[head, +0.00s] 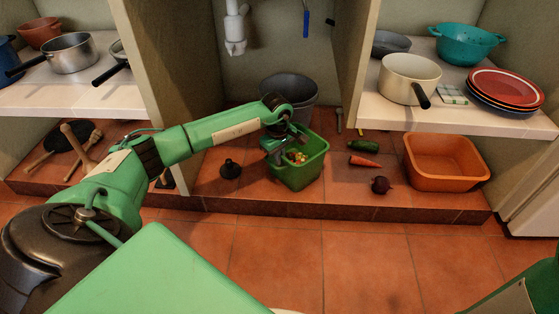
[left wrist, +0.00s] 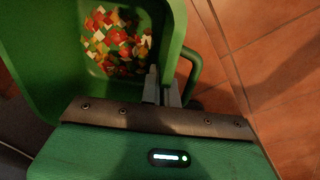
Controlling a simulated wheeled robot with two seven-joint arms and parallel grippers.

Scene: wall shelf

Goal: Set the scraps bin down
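The scraps bin (head: 299,177) is a green open tub with a side handle, in the middle of the head view at the low tiled shelf. Colourful scraps lie inside it; they also show in the left wrist view, where the bin (left wrist: 38,58) fills the upper left. My left gripper (head: 287,148) reaches in from the left at the bin's rim. In the left wrist view the fingers (left wrist: 162,88) are close together on the bin's wall beside the handle. The bin looks slightly tilted. I cannot tell whether its base touches the tiles. My right gripper is not in view.
A grey bucket (head: 290,88) stands behind the bin, and a black plunger-like thing (head: 230,169) to its left. A cucumber (head: 363,143), carrot (head: 365,161), beet (head: 380,185) and orange tub (head: 446,162) are to the right. The tiled ledge (head: 340,211) drops to the floor in front.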

